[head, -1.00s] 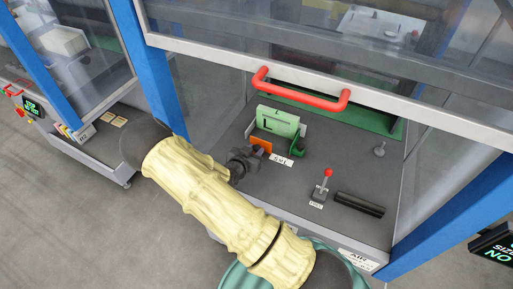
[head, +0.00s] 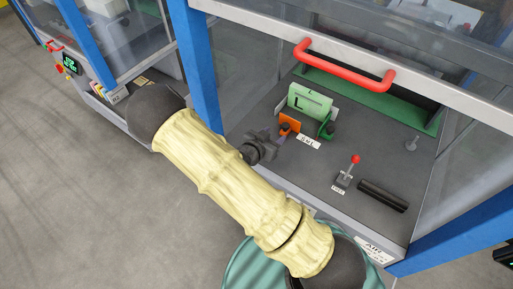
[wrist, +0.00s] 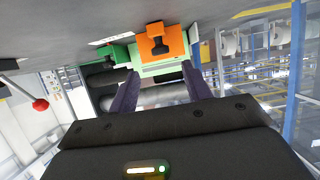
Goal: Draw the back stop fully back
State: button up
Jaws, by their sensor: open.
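A pale green upright plate (head: 310,101) with a dark L-shaped mark stands on the grey deck inside the machine. An orange bracket (head: 291,122) with a black knob stands at its near left. A green bracket (head: 325,129) with a black knob stands at its near right. No readable label tells which part is the back stop. My gripper (head: 275,138) is open and empty, just short of the orange bracket. In the wrist view, the orange bracket (wrist: 174,38) and its black knob lie ahead of the spread fingers (wrist: 160,84), and the green bracket (wrist: 118,54) lies to the left.
A red-knobbed lever (head: 347,171) and a black bar (head: 383,195) are on the deck to the right. A raised clear guard with a red handle (head: 343,66) hangs above the deck. A blue post (head: 198,75) stands left of the opening.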

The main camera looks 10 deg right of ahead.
jog(key=v, duration=1)
jog(key=shift+s+a, duration=0.15)
jog(key=shift+a, duration=0.15)
